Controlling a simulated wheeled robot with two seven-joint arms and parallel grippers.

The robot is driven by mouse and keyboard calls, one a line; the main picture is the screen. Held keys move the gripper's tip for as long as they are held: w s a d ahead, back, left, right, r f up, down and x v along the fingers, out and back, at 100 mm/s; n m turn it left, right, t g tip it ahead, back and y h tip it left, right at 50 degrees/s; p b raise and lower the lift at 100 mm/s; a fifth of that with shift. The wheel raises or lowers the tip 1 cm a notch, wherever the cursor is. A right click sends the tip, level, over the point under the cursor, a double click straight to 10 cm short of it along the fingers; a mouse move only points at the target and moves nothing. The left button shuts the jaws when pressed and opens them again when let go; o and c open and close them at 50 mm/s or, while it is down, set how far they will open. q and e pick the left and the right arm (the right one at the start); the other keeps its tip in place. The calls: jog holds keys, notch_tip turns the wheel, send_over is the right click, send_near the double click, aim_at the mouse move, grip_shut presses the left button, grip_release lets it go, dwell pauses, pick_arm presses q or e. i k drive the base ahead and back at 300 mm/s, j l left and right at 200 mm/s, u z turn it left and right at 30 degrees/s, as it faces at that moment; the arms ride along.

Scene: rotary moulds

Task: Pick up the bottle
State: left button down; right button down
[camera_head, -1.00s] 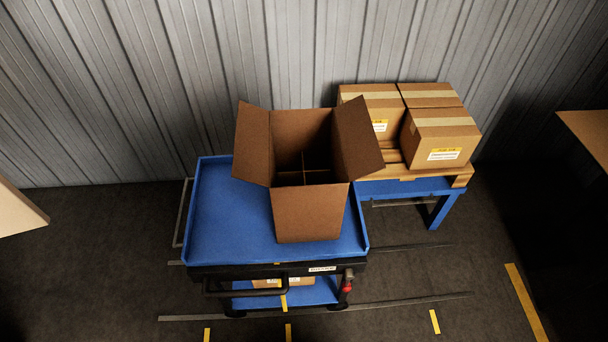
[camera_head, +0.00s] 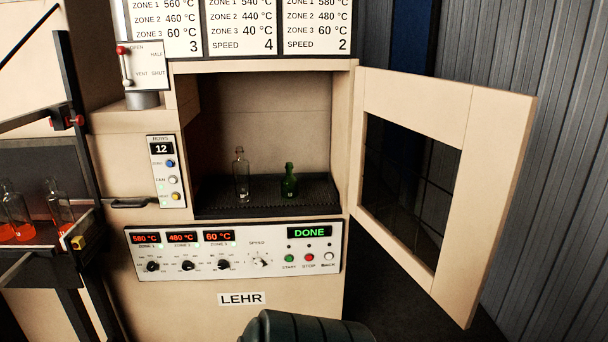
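Two bottles stand upright inside the open chamber of the machine labelled LEHR. The clear glass bottle (camera_head: 241,176) is at the left and is the taller one. The green glass bottle (camera_head: 289,182) is shorter and stands to its right, apart from it. Both stand on a dark ribbed floor (camera_head: 215,205). Neither of my grippers is in view.
The lehr's windowed door (camera_head: 485,190) stands open to the right. Below the chamber, the control panel (camera_head: 135,262) reads DONE. At left, bottles with glowing orange bases (camera_head: 60,210) stand in another opening. A dark green rounded object (camera_head: 300,328) is at the bottom edge.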

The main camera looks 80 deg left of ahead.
aim_at(241, 167)
jog(key=u, duration=3.15)
jog(key=i+j, duration=0.25)
jog(key=i, duration=0.25)
jog(key=i+j+z, duration=0.1)
jog(key=i+j, duration=0.15)
jog(key=i, duration=0.25)
jog(key=i+j, duration=0.25)
jog(key=i, duration=0.25)
jog(key=i+j, duration=0.3)
jog(key=i, duration=0.15)
jog(key=i+j+z, duration=0.1)
jog(key=i+j, duration=0.15)
jog(key=i, duration=0.25)
